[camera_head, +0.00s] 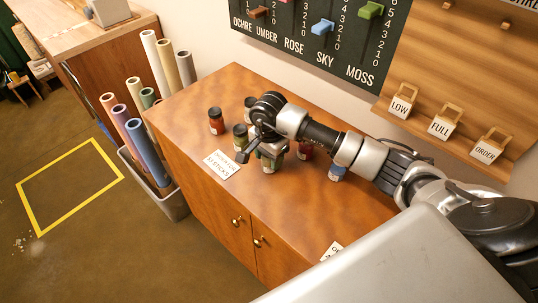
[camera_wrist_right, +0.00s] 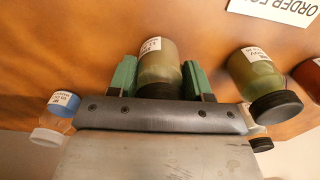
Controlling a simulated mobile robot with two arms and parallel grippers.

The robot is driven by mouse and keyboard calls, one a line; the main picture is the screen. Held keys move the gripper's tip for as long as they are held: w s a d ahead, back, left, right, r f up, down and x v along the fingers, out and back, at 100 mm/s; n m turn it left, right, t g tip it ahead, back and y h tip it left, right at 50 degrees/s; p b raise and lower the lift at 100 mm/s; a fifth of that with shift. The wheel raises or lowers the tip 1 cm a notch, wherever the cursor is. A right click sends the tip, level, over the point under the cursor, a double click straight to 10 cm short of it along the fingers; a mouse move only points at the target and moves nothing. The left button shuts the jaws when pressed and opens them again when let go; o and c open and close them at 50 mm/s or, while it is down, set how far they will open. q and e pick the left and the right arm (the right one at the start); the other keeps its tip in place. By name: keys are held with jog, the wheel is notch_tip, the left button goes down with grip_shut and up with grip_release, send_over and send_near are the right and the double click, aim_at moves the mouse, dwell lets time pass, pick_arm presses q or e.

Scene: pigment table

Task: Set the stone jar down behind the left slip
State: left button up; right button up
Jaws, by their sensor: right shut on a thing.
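My right gripper (camera_head: 262,151) is shut on a dark-lidded jar with olive-green contents (camera_head: 270,164), held between its green fingers. In the right wrist view the gripper (camera_wrist_right: 160,85) grips this jar (camera_wrist_right: 157,62) by its sides. Its label is too small to read, so I cannot tell whether it is the stone jar. Whether it touches the cabinet top is unclear. The left slip (camera_head: 221,164), a white order card, lies near the front edge, left of the gripper; part of it shows in the wrist view (camera_wrist_right: 275,8). My left gripper is not in view.
A similar olive jar (camera_head: 240,137) and a red jar (camera_head: 216,121) stand behind the left slip. Another jar (camera_head: 250,103) stands farther back. A red jar (camera_head: 305,151) and a blue one (camera_head: 337,171) are to the right. A second slip (camera_head: 332,250) is partly hidden.

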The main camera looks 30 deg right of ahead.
jog(key=shift+f, duration=0.15)
jog(key=o, duration=1)
jog(key=shift+c, duration=0.2)
jog(key=shift+r, duration=0.2)
notch_tip(320, 180, up, 12)
jog(key=shift+r+b, duration=0.1)
jog(key=shift+b, duration=1.15)
jog(key=shift+f, duration=0.2)
